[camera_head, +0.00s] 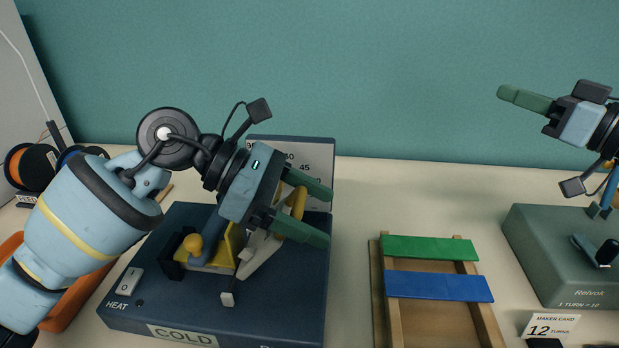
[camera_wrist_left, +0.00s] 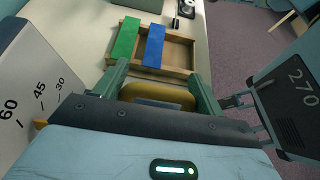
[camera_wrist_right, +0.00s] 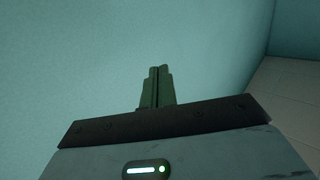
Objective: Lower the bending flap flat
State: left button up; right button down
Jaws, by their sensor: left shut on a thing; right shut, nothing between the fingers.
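A dark blue bending machine (camera_head: 300,318) marked HEAT and COLD stands on the table. My left gripper (camera_head: 326,216) is shut on a yellow handle (camera_head: 299,201) on its right side; the handle also shows between the fingers in the left wrist view (camera_wrist_left: 158,95). A pale arm (camera_head: 262,252) and a yellow part (camera_head: 226,250) show beneath the gripper. The flap is raised and tilted, but the gripper hides much of it and its exact angle. My right gripper (camera_head: 500,91) is shut and empty, raised at the right; its closed fingers show in the right wrist view (camera_wrist_right: 158,72).
An angle board (camera_head: 318,158) with numbers stands behind the machine. A wooden frame (camera_head: 385,318) bearing a green strip (camera_head: 430,248) and a blue strip (camera_head: 438,286) lies to the right. A grey-green winder (camera_head: 545,255) and a maker card (camera_head: 550,326) are further right. Table behind the frame is clear.

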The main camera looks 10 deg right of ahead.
jog(key=s+a+f+g, duration=0.2)
jog(key=a+f+g, duration=0.3)
jog(key=a, duration=0.3)
jog(key=s+a+f+g, duration=0.1)
jog(key=a+f+g, duration=0.45)
jog(key=a, duration=0.35)
jog(key=s+a+r+n+g+y, duration=0.25)
jog(key=a+r+n, duration=0.55)
jog(key=r+n, duration=0.4)
pick_arm(q)
jog(key=shift+w+a+f, duration=0.1)
jog(key=shift+w+f, duration=0.05)
jog(key=shift+f, duration=0.1)
pick_arm(e)
jog(key=m, duration=0.1)
send_over(296, 201)
notch_tip(296, 201, down, 6)
jog(key=shift+r, duration=0.15)
jog(key=shift+s+d+f, duration=0.1)
jog(key=shift+d+f, duration=0.2)
jog(key=shift+f, duration=0.3)
jog(key=shift+s+d+f, duration=0.1)
jog(key=shift+d+f, duration=0.15)
jog(key=shift+f, duration=0.3)
jog(key=shift+d+f, duration=0.3)
jog(key=shift+f, duration=0.3)
